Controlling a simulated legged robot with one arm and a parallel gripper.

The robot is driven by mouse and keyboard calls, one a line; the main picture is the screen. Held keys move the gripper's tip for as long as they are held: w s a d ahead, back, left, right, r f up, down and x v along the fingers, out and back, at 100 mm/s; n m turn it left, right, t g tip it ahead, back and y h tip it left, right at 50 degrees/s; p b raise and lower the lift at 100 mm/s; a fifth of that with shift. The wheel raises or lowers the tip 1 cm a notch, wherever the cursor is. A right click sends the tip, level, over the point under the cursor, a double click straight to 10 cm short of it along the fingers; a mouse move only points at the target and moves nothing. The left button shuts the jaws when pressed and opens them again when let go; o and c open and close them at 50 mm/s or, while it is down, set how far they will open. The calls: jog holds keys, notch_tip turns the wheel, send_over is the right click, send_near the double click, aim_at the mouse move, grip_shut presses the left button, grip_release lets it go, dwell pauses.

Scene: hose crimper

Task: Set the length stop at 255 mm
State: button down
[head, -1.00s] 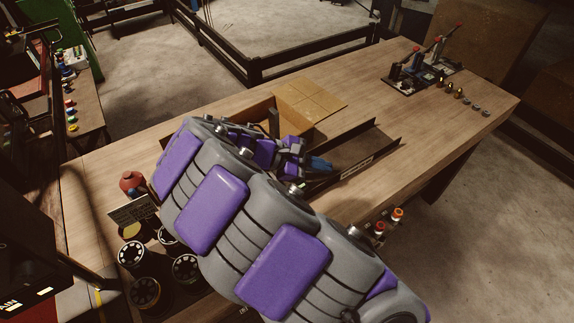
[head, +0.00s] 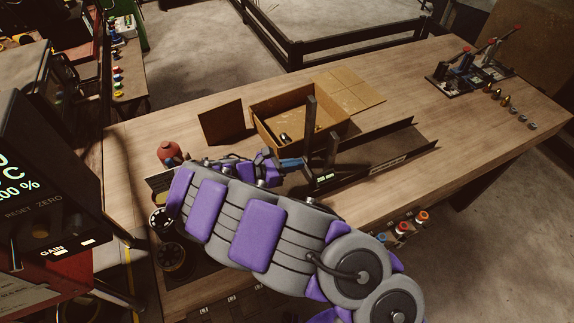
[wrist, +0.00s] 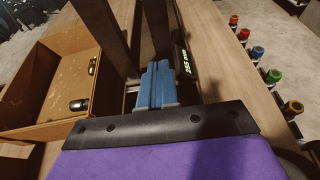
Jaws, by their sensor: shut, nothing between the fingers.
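The length stop (head: 332,150) is a dark carriage with upright posts at the left end of a long dark channel (head: 392,150) on the bench. Its small lit display (head: 325,177) faces the front; in the wrist view the display (wrist: 180,64) appears to read 255 mm. My gripper (head: 291,163) is at the left side of the stop, its blue fingers shut together and empty. In the wrist view the blue fingertips (wrist: 156,82) are close to the stop's posts (wrist: 101,30); I cannot tell whether they touch.
An open cardboard box (head: 270,135) stands just behind the gripper, with a small metal part inside. A red round object (head: 169,152) and dark spools (head: 172,257) are at left. Coloured fittings (head: 421,217) line the front edge. A lever fixture (head: 470,70) stands far right.

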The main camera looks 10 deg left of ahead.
aim_at(327, 156)
jog(key=x, duration=0.5)
jog(key=b+x, duration=0.1)
jog(key=x, duration=0.1)
jog(key=shift+w+d+r, duration=0.1)
jog(key=shift+w+r, duration=0.25)
jog(key=shift+w+d, duration=0.15)
jog(key=shift+d, duration=0.35)
jog(key=shift+a, duration=0.3)
jog(key=shift+w+d+p, duration=0.25)
jog(key=shift+p, duration=0.3)
jog(key=shift+d, duration=0.2)
